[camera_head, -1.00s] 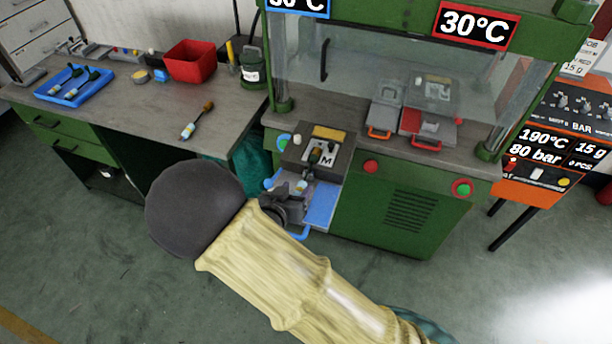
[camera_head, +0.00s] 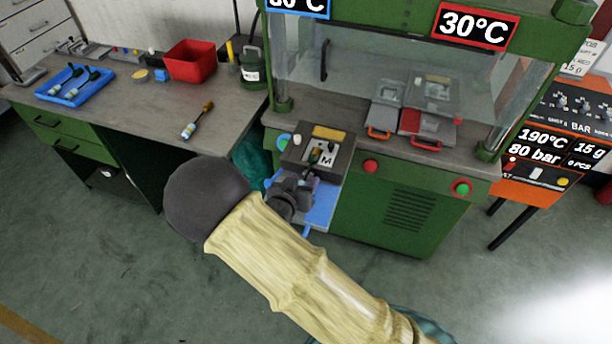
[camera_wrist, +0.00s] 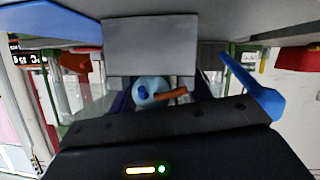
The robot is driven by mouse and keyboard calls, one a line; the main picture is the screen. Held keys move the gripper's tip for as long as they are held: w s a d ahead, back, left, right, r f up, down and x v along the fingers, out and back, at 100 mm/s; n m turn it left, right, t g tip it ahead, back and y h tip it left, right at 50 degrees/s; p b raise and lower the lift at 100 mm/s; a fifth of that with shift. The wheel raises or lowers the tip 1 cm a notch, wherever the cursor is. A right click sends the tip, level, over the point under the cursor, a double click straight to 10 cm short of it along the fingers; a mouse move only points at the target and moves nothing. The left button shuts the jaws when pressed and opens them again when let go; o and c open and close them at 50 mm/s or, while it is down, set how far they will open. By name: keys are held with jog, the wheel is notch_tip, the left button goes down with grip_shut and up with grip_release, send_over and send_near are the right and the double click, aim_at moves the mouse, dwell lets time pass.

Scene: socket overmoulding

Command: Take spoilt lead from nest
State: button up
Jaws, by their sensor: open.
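The nest (camera_head: 340,142) is a dark block marked M at the front of the green press. The lead in it (camera_head: 315,155) shows a dark, brownish upper part; its lower end is hidden behind my gripper. My gripper (camera_head: 290,200) is open, at the nest's near side and overlapping its front in the head view. I cannot tell whether it touches the lead.
The left bench (camera_head: 130,115) holds another lead (camera_head: 197,122), a blue tray (camera_head: 88,92) with leads, and a red bin (camera_head: 190,60). Orange- and red-handled mould parts (camera_head: 415,125) sit in the press. A blue plate (camera_head: 322,208) lies in front of the nest.

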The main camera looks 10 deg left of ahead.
grip_shut()
jog(key=shift+r, duration=0.1)
notch_tip(320, 180, up, 10)
jog(key=shift+f, duration=0.1)
dwell(0.5)
dwell(0.4)
